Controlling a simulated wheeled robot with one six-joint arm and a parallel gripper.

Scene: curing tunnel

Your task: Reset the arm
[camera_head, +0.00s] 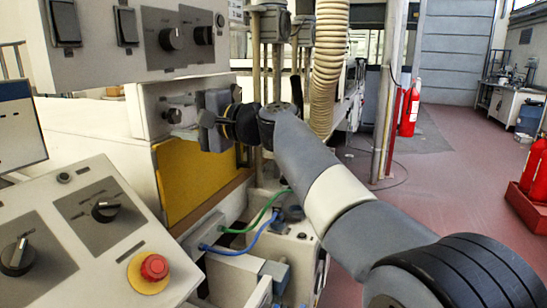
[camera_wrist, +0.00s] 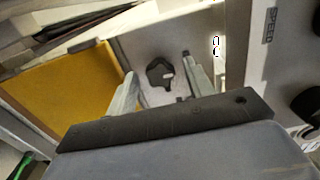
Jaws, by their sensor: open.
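My arm reaches from the lower right of the head view toward the machine. My gripper (camera_head: 203,122) is at the machine's side, in front of a light panel with a dark knob (camera_head: 174,115). In the wrist view my gripper (camera_wrist: 160,72) is open, with its two pale fingers apart. The dark knob (camera_wrist: 160,73) shows between the fingers, on the pale panel behind them. I cannot tell whether the fingers touch the panel. Nothing is seen held.
A control panel with a red button (camera_head: 153,267) and rotary switches stands at the lower left. A yellow panel (camera_head: 200,178) is below my gripper. A ribbed hose (camera_head: 328,65) hangs behind my arm. Fire extinguishers (camera_head: 410,108) stand farther back. The red floor (camera_head: 450,170) at the right is mostly clear.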

